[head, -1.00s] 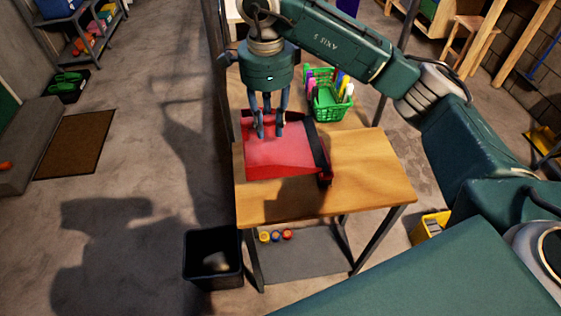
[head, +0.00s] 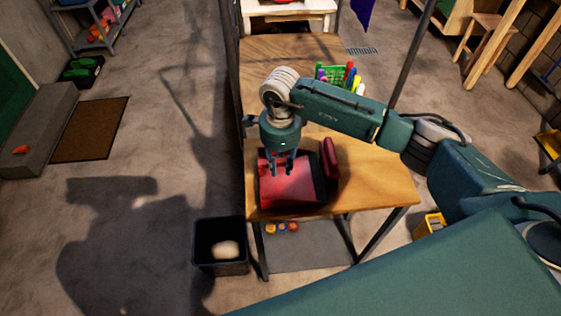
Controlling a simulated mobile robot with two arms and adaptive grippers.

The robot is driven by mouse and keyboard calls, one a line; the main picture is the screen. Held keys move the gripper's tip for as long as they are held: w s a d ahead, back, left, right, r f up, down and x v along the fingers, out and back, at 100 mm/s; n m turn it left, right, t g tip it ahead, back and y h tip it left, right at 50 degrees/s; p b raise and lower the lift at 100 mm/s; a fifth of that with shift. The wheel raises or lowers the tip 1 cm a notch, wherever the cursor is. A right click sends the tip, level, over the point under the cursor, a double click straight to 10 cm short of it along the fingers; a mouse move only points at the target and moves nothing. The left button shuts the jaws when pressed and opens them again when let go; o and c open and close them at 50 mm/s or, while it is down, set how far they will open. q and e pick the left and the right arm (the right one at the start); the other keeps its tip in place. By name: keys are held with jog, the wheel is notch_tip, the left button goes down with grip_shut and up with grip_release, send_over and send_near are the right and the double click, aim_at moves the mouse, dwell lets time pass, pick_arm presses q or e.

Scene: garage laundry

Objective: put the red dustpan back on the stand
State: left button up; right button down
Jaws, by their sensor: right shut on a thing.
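The red dustpan (head: 292,187) is over the near left part of the wooden table (head: 375,190), with dark edges along its sides. My right gripper (head: 277,170) points down and is shut on its far left part. Whether the pan touches the tabletop is hard to tell. A red upright piece (head: 330,158) shows just right of the dustpan; I cannot tell whether it is part of the stand. No other stand can be made out for certain. My left gripper is out of view.
A green basket (head: 332,74) with colourful bottles stands farther back on the table. A black bin (head: 220,262) is on the floor at the near left. The table's right part is clear.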

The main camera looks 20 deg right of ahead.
jog(key=c, duration=1.4)
grip_release()
jog(key=shift+f, duration=0.1)
jog(key=shift+c, duration=0.2)
jog(key=shift+r, duration=0.35)
notch_tip(320, 180, up, 11)
jog(key=b, duration=0.3)
jog(key=shift+f, duration=0.2)
jog(key=shift+s+r, duration=0.1)
jog(key=shift+r, duration=0.45)
jog(key=shift+a, duration=0.1)
